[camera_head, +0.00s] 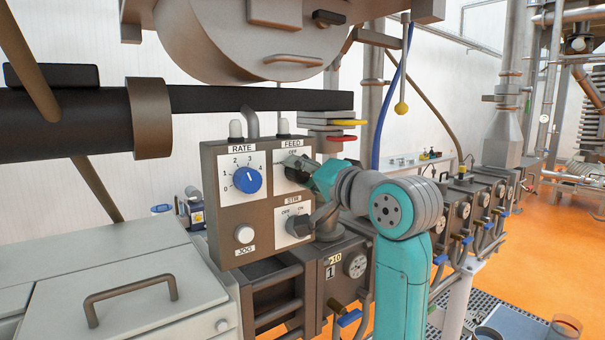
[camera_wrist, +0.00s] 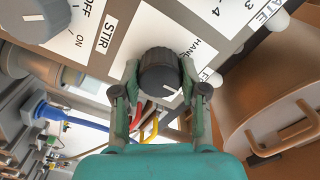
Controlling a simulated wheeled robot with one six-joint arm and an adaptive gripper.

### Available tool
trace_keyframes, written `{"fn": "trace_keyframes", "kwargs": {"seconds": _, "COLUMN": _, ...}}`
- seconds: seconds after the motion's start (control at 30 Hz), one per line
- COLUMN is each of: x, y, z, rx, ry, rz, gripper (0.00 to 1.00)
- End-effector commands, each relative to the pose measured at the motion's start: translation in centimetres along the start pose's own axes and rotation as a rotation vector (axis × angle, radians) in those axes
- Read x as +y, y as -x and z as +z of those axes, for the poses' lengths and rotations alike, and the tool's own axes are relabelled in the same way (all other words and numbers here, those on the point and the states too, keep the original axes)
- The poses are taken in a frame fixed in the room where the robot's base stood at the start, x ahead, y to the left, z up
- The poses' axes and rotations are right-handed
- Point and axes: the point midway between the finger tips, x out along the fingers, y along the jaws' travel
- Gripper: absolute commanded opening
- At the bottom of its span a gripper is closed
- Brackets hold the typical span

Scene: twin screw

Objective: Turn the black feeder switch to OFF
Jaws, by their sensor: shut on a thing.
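The black feeder switch (camera_wrist: 160,72) is a ridged round knob on a white plate in the wrist view. A pale pointer line shows on its face, towards the lower right of the picture. OFF and HAND lettering is partly visible on the plate. My gripper (camera_wrist: 160,93) has one finger on each side of the knob and is shut on it. In the head view my gripper (camera_head: 298,168) is at the plate under the FEED label (camera_head: 291,143), hiding most of the switch. OFF is printed at that plate's top.
The control box (camera_head: 222,215) also carries a blue RATE dial (camera_head: 247,180), a white JOG button (camera_head: 244,234) and a dark STIR switch (camera_head: 299,226) close below my gripper. A bronze drum (camera_wrist: 285,115) with a handle is at the right in the wrist view.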

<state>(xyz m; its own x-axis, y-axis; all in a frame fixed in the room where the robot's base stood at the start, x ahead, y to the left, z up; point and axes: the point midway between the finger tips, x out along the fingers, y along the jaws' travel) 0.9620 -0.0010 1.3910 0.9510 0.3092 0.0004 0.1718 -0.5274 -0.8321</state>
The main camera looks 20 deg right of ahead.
Motion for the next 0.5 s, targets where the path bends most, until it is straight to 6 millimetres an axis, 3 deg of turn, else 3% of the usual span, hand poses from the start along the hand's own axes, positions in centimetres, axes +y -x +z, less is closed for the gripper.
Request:
{"fn": "trace_keyframes", "kwargs": {"seconds": 0.17, "x": 0.12, "y": -0.01, "z": 0.04, "rx": -0.001, "ry": 0.000, "rz": 0.003, "gripper": 0.08}}
{"fn": "trace_keyframes", "kwargs": {"seconds": 0.2, "x": 0.13, "y": -0.01, "z": 0.04, "rx": -0.001, "ry": 0.000, "rz": 0.003, "gripper": 0.50}}
{"fn": "trace_keyframes", "kwargs": {"seconds": 0.27, "x": 0.12, "y": -0.01, "z": 0.03, "rx": -0.001, "ry": 0.000, "rz": 0.003, "gripper": 0.65}}
{"fn": "trace_keyframes", "kwargs": {"seconds": 0.5, "x": 0.06, "y": 0.00, "z": 0.01, "rx": 0.000, "ry": 0.001, "rz": 0.001, "gripper": 0.68}}
